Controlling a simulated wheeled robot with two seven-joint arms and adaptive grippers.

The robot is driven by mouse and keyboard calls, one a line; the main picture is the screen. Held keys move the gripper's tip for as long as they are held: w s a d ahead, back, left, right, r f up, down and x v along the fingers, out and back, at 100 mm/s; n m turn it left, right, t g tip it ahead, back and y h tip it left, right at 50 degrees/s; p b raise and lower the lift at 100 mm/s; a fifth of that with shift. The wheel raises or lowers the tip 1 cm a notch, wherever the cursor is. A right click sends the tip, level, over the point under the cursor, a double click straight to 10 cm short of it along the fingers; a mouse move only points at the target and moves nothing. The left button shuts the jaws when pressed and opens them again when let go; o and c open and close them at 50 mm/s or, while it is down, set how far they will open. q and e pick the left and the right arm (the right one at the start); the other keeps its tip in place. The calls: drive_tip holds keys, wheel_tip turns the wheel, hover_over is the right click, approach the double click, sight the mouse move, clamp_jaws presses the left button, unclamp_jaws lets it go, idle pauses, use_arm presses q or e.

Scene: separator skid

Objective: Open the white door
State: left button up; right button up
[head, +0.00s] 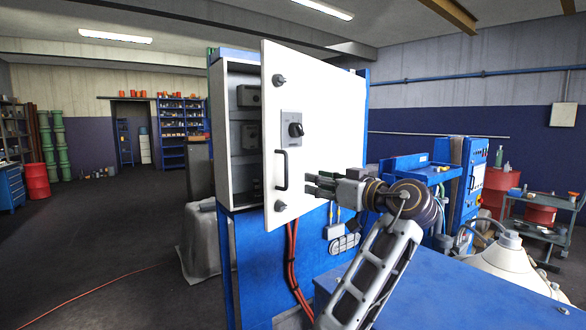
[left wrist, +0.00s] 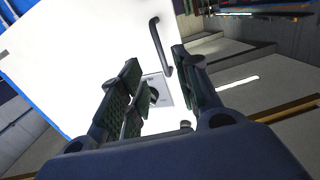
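The white door (head: 335,120) is on a cabinet on a blue frame. It stands partly open, its left edge swung out from the cabinet (head: 222,130), with the inside showing at the left. It bears a black bar handle (head: 282,170) and a black rotary knob (head: 295,130) on a grey plate. My left gripper (head: 310,184) is in front of the door, right of the handle and apart from it. In the left wrist view, its fingers (left wrist: 157,60) are spread with nothing between them; the handle (left wrist: 160,46) shows beyond the fingertips. My right gripper is not in view.
Red cables (head: 292,260) hang below the cabinet. A blue surface (head: 460,290) fills the lower right, near a white cone-shaped vessel (head: 512,262). A grey covered object (head: 198,240) stands left of the frame. The floor farther left is mostly open.

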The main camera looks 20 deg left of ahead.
sight(286, 184)
use_arm(q)
drive_tip(key=shift+r+p+x, duration=0.25)
drive_tip(key=shift+p+x, duration=0.5)
drive_tip(key=shift+x, duration=1.55)
drive_tip(key=shift+r+p+x, duration=0.25)
drive_tip(key=shift+p+x, duration=0.5)
drive_tip(key=shift+x, duration=1.5)
drive_tip(key=shift+r+p+x, duration=0.25)
drive_tip(key=shift+p+x, duration=0.5)
drive_tip(key=shift+x, duration=1.55)
drive_tip(key=shift+w, duration=0.1)
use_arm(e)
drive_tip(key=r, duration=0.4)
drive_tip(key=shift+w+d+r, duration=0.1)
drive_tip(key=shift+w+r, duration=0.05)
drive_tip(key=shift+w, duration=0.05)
use_arm(q)
drive_tip(key=shift+n, duration=0.3)
clamp_jaws()
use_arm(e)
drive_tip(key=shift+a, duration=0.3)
